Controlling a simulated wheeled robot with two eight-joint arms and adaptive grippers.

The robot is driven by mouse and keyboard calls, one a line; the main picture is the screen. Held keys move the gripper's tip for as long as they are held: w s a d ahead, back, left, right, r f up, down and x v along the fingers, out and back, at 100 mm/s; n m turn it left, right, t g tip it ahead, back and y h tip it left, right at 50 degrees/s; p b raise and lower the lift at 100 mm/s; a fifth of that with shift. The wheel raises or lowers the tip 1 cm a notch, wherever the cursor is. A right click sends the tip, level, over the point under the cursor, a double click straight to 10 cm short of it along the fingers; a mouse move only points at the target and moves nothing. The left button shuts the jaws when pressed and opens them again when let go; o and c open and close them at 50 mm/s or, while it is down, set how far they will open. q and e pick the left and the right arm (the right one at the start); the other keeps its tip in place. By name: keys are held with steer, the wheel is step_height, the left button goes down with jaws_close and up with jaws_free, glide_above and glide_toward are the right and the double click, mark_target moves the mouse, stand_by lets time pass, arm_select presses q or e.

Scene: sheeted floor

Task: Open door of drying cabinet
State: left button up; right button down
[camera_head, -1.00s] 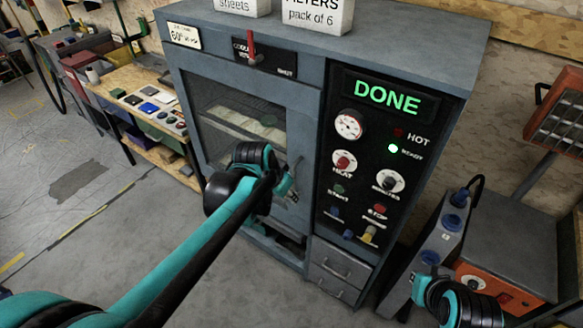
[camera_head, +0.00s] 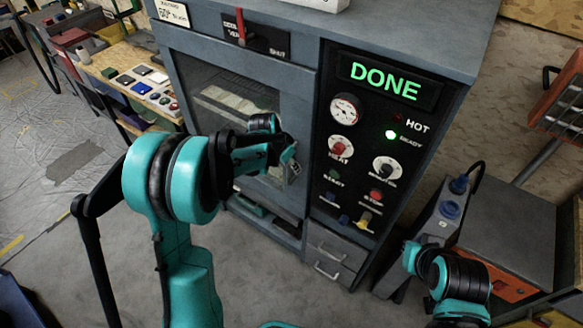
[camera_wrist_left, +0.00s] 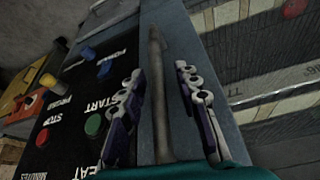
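The grey drying cabinet (camera_head: 300,62) stands ahead, its windowed door (camera_head: 292,105) shut in the frame. Its panel display (camera_head: 385,83) reads DONE, and a green lamp (camera_head: 390,135) is lit. My left gripper (camera_head: 292,163) is at the right side of the door and largely covers the handle in the head view. In the left wrist view, the upright bar handle (camera_wrist_left: 158,90) runs between the open fingers of the left gripper (camera_wrist_left: 160,112), with a gap on each side. My right gripper (camera_head: 412,256) is low at the right, its fingers not clear.
A red lever (camera_head: 240,27) sits above the door. A grey and orange unit (camera_head: 495,235) stands right of the cabinet. A low wooden bench (camera_head: 130,75) is at the left. The floor before the cabinet is clear.

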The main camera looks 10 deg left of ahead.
arm_select(q)
steer(key=shift+w+d+f, duration=0.1)
steer(key=shift+w+f, duration=0.05)
steer(key=shift+f, duration=0.3)
jaws_close()
